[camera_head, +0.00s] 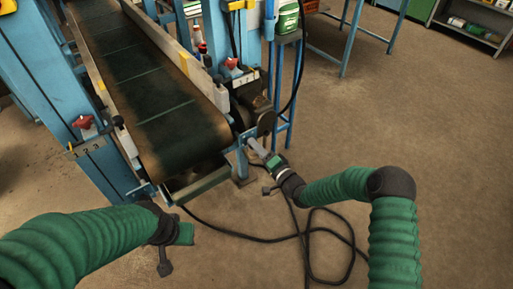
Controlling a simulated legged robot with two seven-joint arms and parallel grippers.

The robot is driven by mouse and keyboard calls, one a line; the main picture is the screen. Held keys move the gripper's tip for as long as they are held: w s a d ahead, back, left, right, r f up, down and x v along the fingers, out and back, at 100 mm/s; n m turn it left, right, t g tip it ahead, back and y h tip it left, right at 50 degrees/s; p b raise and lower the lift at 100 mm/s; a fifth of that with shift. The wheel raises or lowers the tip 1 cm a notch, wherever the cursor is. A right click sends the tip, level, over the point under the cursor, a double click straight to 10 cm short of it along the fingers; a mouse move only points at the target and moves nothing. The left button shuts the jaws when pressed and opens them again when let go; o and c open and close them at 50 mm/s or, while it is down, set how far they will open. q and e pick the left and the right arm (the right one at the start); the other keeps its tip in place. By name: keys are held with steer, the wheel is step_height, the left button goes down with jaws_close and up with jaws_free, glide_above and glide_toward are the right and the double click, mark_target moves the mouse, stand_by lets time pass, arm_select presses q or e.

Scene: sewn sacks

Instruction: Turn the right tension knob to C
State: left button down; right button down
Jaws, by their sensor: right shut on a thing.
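My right gripper (251,144) reaches in from the right to the lower right corner of the conveyor's near end. Its pale fingers are shut on a small part there, apparently the right tension knob. The fingers and the shadow hide most of that part, and no letter on it can be read. My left gripper (184,233) is low in front of the conveyor's near end, apart from the right one. Its fingertips do not show clearly.
The conveyor belt (145,82) runs away between blue frame sides. Red knobs with label plates sit on the left post (83,121) and right side (232,64). A black cable (312,236) loops on the floor below my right arm. The floor at right is clear.

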steer(key=c, duration=0.9)
jaws_free()
steer(key=shift+w+d+f, duration=0.1)
steer(key=shift+f, duration=0.1)
steer(key=shift+c, duration=0.2)
steer(key=shift+r, duration=0.1)
steer(key=p+v, duration=0.3)
steer(key=v, duration=1.4)
